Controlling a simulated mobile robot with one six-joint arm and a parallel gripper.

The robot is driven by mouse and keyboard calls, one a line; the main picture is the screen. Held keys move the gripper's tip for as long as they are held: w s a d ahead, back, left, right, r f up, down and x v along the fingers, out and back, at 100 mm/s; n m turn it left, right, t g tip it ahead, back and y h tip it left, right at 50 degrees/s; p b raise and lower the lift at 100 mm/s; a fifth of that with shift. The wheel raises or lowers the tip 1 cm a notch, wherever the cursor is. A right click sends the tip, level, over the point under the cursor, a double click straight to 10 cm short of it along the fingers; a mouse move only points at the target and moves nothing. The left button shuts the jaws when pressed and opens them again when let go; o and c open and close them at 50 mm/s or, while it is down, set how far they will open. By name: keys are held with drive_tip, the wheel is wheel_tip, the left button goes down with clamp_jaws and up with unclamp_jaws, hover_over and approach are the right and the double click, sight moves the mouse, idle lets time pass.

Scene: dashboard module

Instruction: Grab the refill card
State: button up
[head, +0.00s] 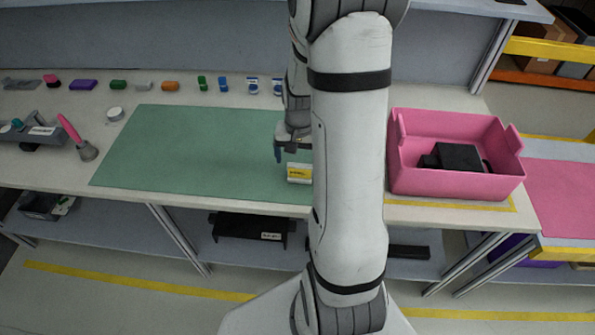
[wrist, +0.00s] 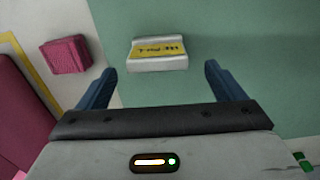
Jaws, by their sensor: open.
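The likely refill card is a small white piece with a yellow, dark-lettered face (head: 299,173). It rests on the green mat (head: 190,150) near its front edge, and my arm hides the area just right of it in the head view. In the wrist view the card (wrist: 159,56) lies ahead of and between my blue fingertips, with clear mat around it. My gripper (wrist: 160,72) is open and empty, with its fingers apart from the card. In the head view my gripper (head: 282,152) is beside the card, partly hidden by my arm.
A pink bin (head: 455,188) with black items stands at the right. A dark pink ribbed block (wrist: 66,54) lies left of the card in the wrist view. Several small coloured items line the bench's back. A pink-handled tool (head: 75,137) stands at the left. The mat's left part is clear.

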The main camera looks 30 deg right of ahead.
sight(299, 164)
drive_tip(key=shift+s+f+p, duration=0.15)
drive_tip(key=shift+f+p, duration=0.4)
drive_tip(key=shift+f, duration=2.2)
drive_tip(key=c, duration=1.1)
